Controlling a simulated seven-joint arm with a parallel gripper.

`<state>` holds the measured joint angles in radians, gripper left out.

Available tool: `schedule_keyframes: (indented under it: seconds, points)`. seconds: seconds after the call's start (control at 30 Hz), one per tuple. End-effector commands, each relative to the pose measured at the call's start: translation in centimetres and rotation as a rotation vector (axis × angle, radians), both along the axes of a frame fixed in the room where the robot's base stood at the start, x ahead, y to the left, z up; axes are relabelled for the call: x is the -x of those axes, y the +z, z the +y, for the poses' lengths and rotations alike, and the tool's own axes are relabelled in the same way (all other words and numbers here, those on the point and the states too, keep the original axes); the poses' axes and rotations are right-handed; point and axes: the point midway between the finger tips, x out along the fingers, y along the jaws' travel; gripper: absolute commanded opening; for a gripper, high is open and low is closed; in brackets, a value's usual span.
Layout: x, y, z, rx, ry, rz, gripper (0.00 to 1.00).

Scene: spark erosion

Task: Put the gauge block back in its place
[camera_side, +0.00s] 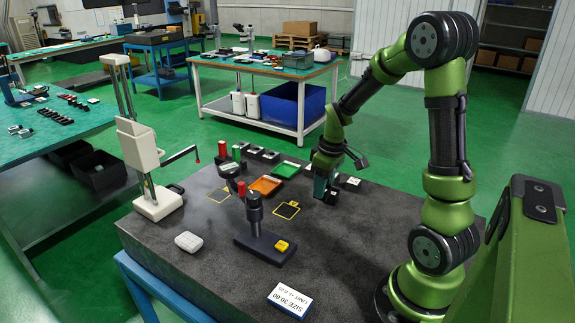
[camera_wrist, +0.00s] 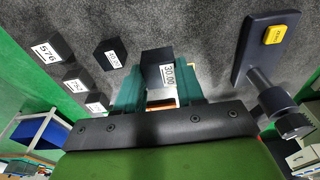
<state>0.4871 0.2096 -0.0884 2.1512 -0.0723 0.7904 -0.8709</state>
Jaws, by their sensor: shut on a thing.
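The gauge block is a dark block with a white "30.00" label (camera_wrist: 157,58) in the wrist view. My gripper (camera_wrist: 159,92) is shut on it, with a green finger on each side. In the side view my gripper (camera_side: 323,188) points down, low over the right part of the dark stone plate (camera_side: 365,235). The block is mostly hidden there, and I cannot tell whether it touches the plate. A white card reading "SIZE:30.00" (camera_side: 290,300) lies at the plate's front edge.
Other labelled dark blocks (camera_wrist: 111,55) stand beside the held one in the wrist view. A gauge stand with a yellow button (camera_side: 265,246) stands front centre. An orange tray (camera_side: 265,185), a green tray (camera_side: 285,170) and a yellow-outlined square (camera_side: 287,210) lie left of my gripper.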

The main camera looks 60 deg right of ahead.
Motion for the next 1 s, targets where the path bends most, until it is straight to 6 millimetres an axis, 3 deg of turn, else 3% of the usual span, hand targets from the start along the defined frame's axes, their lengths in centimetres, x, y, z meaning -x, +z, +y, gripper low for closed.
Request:
schedule_keyframes:
  seconds: [0.1,0.5,0.9,0.93,1.0]
  points:
    - [0.2,-2.0,0.1,-0.004,0.007,0.007,0.00]
    - [0.2,-6.8,0.1,-0.003,0.005,0.005,0.00]
    - [0.1,-7.3,0.1,-0.001,0.006,0.003,0.00]
    - [0.2,-7.3,0.1,-0.002,0.006,0.004,0.39]
    - [0.1,-7.3,0.1,-0.002,0.006,0.004,0.50]
